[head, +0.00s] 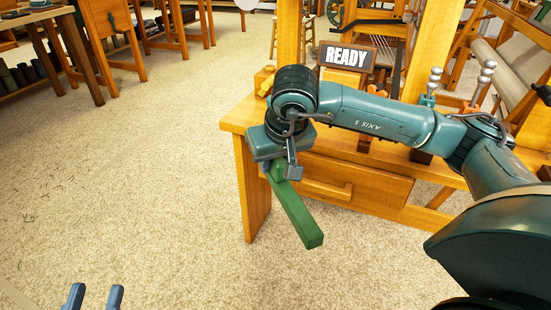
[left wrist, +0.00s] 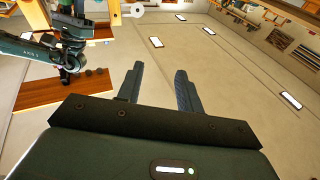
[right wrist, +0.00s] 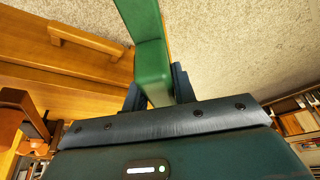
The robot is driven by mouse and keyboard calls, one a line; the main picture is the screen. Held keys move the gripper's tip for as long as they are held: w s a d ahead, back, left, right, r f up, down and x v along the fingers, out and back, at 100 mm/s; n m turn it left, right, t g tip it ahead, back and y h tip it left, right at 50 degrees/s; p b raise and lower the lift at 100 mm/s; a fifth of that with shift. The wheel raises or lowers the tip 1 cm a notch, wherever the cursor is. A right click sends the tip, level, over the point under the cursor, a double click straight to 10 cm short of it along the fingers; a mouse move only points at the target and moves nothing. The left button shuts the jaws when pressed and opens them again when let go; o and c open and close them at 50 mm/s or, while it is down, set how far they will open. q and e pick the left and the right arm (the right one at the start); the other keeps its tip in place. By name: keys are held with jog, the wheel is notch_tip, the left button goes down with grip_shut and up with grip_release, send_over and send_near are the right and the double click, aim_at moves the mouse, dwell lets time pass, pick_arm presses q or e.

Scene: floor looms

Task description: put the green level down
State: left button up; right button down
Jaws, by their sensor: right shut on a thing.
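The green level (head: 297,214) is a long green bar in my right gripper (head: 287,172). It sticks out from the fingers toward the front, in front of the wooden bench's drawer and above the carpet. The right wrist view shows the level (right wrist: 150,50) between the two fingers (right wrist: 157,88), running up out of the picture. The end inside the jaws is partly hidden. My left gripper (head: 94,296) shows only its two fingertips at the lower left of the head view. In the left wrist view its fingers (left wrist: 159,85) stand apart with nothing between them.
The wooden bench (head: 258,190) has a drawer (head: 350,181) and carries a READY sign (head: 346,54). My right arm reaches across above it. Wooden looms stand behind it. A table (head: 60,40) stands at the back left. The carpet (head: 130,170) is clear at left and centre.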

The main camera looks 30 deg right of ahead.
pick_arm(q)
jog(key=shift+s+a, duration=0.25)
jog(key=shift+a, duration=0.05)
pick_arm(e)
jog(key=shift+s+a, duration=0.35)
jog(key=shift+a, duration=0.05)
pick_arm(q)
jog(key=shift+r, duration=0.1)
pick_arm(e)
jog(key=shift+a, duration=0.1)
